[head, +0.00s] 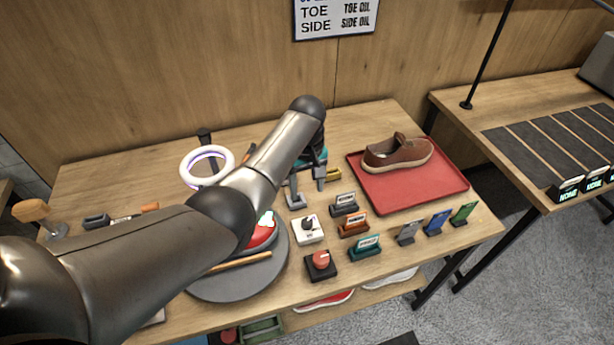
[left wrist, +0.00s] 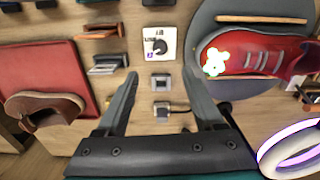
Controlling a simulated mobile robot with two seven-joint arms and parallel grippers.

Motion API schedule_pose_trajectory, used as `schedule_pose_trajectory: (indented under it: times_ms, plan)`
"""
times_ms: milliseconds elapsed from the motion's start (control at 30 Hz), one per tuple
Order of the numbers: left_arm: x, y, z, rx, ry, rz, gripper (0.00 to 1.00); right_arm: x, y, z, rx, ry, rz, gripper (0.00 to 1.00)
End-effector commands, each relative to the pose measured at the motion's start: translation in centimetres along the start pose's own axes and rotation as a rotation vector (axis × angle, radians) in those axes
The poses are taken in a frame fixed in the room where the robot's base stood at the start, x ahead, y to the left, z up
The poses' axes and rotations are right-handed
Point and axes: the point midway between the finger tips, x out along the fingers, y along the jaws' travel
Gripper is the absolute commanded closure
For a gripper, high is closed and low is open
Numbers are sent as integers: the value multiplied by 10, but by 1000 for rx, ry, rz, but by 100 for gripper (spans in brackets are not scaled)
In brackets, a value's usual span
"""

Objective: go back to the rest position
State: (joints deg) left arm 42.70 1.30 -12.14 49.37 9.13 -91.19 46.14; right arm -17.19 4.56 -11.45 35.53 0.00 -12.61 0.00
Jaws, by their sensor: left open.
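My left arm reaches in from the left over the table, and my left gripper (head: 308,186) is above the middle of it. In the left wrist view the left gripper (left wrist: 160,76) has its fingers spread apart with nothing between them. Below it are small grey blocks and the white switch box with a black knob (left wrist: 159,46). A red sneaker (left wrist: 262,55) with a white-green patch on its toe lies on the round grey turntable (head: 220,287). In the head view my arm hides most of that sneaker. My right gripper is not in view.
A brown shoe (head: 397,153) sits on the red tray (head: 455,182) at the right. Several card holders (head: 365,247) and a red-knobbed black box (head: 320,265) stand along the front. A white ring light (head: 190,158) stands behind my arm. A second table (head: 455,105) is at the right.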

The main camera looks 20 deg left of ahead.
Motion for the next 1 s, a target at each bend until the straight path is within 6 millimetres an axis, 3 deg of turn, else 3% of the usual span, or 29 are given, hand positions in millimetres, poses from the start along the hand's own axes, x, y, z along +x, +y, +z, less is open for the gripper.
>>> schedule_pose_trajectory:
  times_ms: [200,733,867,1000]
  plan:
    - [-14,0,0,-1,0,-1,31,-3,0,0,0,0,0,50]
    - [-14,0,0,0,0,0,31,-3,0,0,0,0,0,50]
    - [-7,-4,6,22,3,5,31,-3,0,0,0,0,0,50]
    - [12,-17,24,102,21,23,31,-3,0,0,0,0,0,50]
